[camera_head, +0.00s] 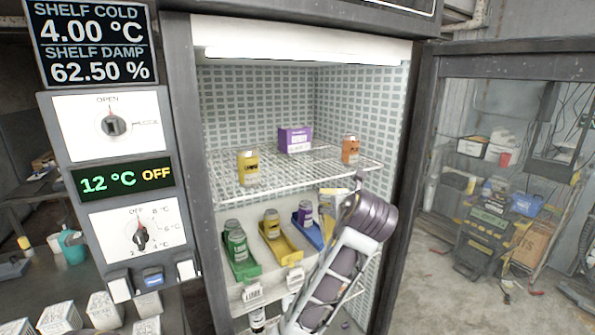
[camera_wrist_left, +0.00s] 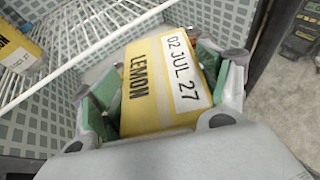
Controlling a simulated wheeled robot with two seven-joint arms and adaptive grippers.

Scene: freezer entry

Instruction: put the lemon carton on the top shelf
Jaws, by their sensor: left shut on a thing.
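The lemon carton (camera_wrist_left: 160,85) is yellow with the word LEMON and a white label reading 02 JUL 27. My left gripper (camera_wrist_left: 160,98) is shut on it, with green pads on both sides. In the head view my arm hides most of the carton, and my left gripper (camera_head: 342,196) is inside the open cabinet, at the shelf's front right. The top shelf (camera_head: 312,176) is a white wire rack; it also shows at the left of the wrist view (camera_wrist_left: 85,45). My right gripper is not in view.
The rack's middle front is clear. Below are green (camera_head: 243,270), yellow (camera_head: 287,252) and blue (camera_head: 311,238) bins with cans. The open door (camera_head: 505,47) is at right.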

